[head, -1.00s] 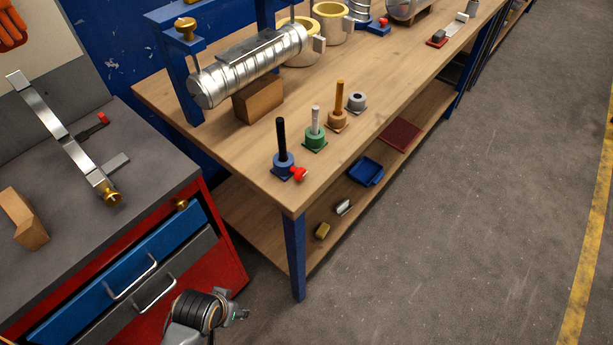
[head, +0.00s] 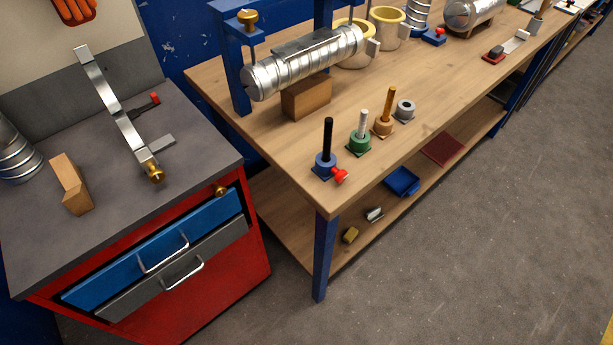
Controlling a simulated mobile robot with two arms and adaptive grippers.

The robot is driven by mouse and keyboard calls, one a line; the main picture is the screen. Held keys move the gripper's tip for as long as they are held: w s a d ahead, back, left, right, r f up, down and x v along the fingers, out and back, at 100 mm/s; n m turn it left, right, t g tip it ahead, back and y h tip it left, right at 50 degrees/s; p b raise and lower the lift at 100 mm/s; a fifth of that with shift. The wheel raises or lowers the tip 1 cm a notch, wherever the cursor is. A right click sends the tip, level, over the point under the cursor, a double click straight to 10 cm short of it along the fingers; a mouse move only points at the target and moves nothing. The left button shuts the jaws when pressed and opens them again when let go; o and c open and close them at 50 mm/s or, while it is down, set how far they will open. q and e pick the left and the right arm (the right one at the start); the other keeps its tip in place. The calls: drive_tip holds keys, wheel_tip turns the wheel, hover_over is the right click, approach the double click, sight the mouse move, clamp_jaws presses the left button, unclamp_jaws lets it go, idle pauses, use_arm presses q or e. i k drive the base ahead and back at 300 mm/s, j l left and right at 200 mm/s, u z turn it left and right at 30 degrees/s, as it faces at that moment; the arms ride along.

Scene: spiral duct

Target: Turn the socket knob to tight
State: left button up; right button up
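A blue socket (head: 325,163) with an upright black rod (head: 328,137) stands near the front corner of the wooden bench. A red knob (head: 340,176) sticks out from the socket's right side, low down. Its turn position is too small to tell. A green socket (head: 360,142) with a pale rod and a tan socket (head: 383,125) with an orange-brown rod stand behind it in a row; no red knob shows on them. Neither of my grippers is in view.
A ribbed metal duct (head: 308,62) rests by a wood block (head: 306,96) under a blue frame (head: 243,80). A grey ring (head: 405,109) lies behind the sockets. A red cabinet (head: 215,290) stands left. Floor (head: 470,270) right of the bench is clear.

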sight(341, 175)
drive_tip(key=i+l+u, duration=0.1)
drive_tip(key=u, duration=0.35)
drive_tip(key=l+u, duration=0.25)
drive_tip(key=u, duration=0.25)
drive_tip(key=l+u, duration=0.25)
drive_tip(key=u, duration=0.2)
drive_tip(key=l+u, duration=0.25)
drive_tip(key=u, duration=0.2)
drive_tip(key=l+u, duration=0.25)
drive_tip(key=u, duration=0.25)
